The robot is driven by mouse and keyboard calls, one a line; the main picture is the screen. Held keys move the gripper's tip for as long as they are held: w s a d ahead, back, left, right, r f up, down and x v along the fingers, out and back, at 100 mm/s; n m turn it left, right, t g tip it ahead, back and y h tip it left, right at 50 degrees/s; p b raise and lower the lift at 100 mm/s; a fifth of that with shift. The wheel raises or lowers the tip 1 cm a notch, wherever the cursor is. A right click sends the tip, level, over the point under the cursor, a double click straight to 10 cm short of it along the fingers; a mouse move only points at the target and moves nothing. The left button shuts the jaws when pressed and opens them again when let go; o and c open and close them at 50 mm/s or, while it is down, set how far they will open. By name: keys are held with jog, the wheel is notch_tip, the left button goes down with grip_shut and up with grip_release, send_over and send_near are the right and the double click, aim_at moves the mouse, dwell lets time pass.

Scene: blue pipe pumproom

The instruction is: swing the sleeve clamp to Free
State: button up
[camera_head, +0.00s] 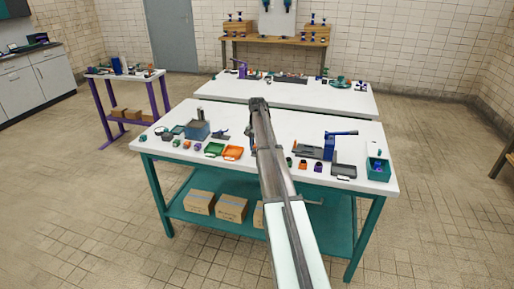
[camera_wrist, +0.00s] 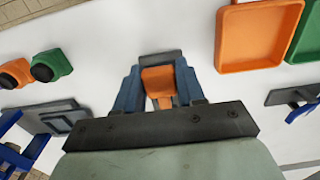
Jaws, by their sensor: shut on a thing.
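In the wrist view my gripper (camera_wrist: 158,88) has its two blue-grey fingers either side of an orange piece (camera_wrist: 158,80), closed on it. A grey edge shows just beyond the orange piece. The dark gripper bar hides what lies nearer. I cannot tell from these frames whether the orange piece belongs to the sleeve clamp, and no Free mark can be read. In the head view my gripper (camera_head: 258,103) is over the near white table, and my arm hides what it holds. A blue device with a lever (camera_head: 329,147) stands on the table to the right.
An orange tray (camera_head: 232,153) and a green tray (camera_head: 214,149) lie left of my arm. A blue box (camera_head: 197,130) stands farther left. Small coloured cylinders (camera_head: 303,165) and a dark tray (camera_head: 343,171) lie to the right. A green bin (camera_head: 378,168) is at the right end.

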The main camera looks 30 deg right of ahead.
jog(key=shift+w+d+r, duration=0.1)
jog(key=shift+r, duration=0.75)
jog(key=shift+w+d+r, duration=0.1)
jog(key=shift+r, duration=0.7)
jog(key=shift+w+d+r, duration=0.35)
jog(key=shift+d+r, duration=0.05)
jog(key=shift+r, duration=0.3)
jog(key=shift+w+d+r, duration=0.35)
jog(key=shift+r, duration=0.35)
dwell(0.5)
jog(key=shift+w+d+r, duration=1)
jog(key=shift+w+d, duration=0.1)
dwell(0.6)
jog(key=o, duration=1.4)
jog(key=shift+r, duration=0.1)
jog(key=shift+r, duration=3.4)
